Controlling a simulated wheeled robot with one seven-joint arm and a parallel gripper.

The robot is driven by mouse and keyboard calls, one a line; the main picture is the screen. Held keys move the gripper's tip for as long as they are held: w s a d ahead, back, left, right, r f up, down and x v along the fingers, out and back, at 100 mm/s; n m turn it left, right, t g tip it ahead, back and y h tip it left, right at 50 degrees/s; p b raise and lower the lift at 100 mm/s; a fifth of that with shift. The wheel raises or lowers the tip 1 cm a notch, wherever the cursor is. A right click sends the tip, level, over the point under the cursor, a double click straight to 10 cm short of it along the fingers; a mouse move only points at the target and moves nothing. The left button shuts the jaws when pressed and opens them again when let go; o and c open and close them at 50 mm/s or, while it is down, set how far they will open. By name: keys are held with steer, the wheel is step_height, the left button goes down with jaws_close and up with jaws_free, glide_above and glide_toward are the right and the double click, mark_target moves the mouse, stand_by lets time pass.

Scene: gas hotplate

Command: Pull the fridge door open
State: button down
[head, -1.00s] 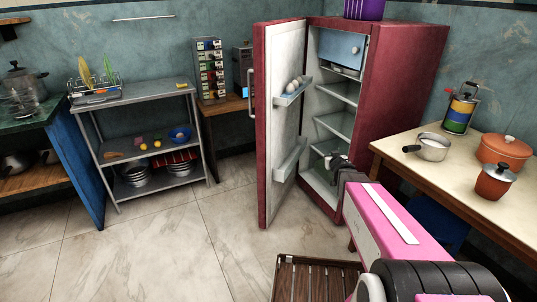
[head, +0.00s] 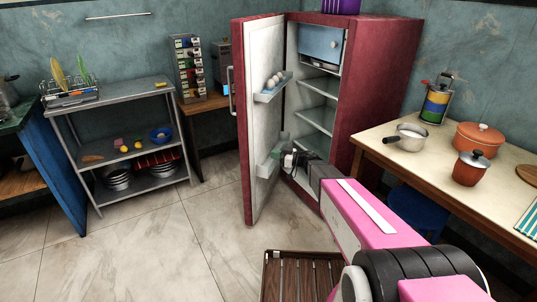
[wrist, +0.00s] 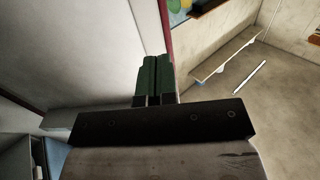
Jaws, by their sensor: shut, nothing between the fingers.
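The fridge (head: 370,90) is dark red, and its door (head: 262,125) stands wide open, swung out to the left. The door's white inner face has shelf bins, and its handle (head: 231,92) is on the far outer side. My gripper (head: 285,152) is in the opening, near the door's inner face by the lower bin (head: 268,164). In the wrist view my green fingers (wrist: 154,80) are shut together and empty, with the white door panel (wrist: 75,50) to their left. I cannot tell whether they touch the door.
A wooden table (head: 400,160) with a saucepan (head: 408,138) and an orange pot (head: 478,140) stands to the right. A metal shelf rack (head: 115,90) stands at the left. A slatted wooden stool (head: 303,275) is in front. Floor left of the door is clear.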

mark_target(248, 149)
steer(key=x, duration=1.1)
steer(key=shift+w+a, duration=0.1)
steer(key=shift+w, duration=0.05)
steer(key=shift+w+a, duration=0.1)
steer(key=shift+a, duration=0.4)
steer(key=shift+w+a, duration=0.1)
steer(key=shift+a, duration=0.35)
steer(key=w+a+m+t+h, duration=0.1)
steer(key=w+a+t, duration=0.1)
steer(key=w+a, duration=0.5)
steer(key=w+a+m+t+h, duration=0.1)
steer(key=w+a, duration=0.5)
steer(key=a, duration=0.7)
steer(key=w+a+m+t+h, duration=0.1)
steer(key=w+a+m+t, duration=0.1)
steer(key=w+a, duration=0.5)
steer(key=shift+w+a+t, duration=0.3)
steer(key=shift+a+t, duration=0.3)
steer(key=shift+a, duration=1.55)
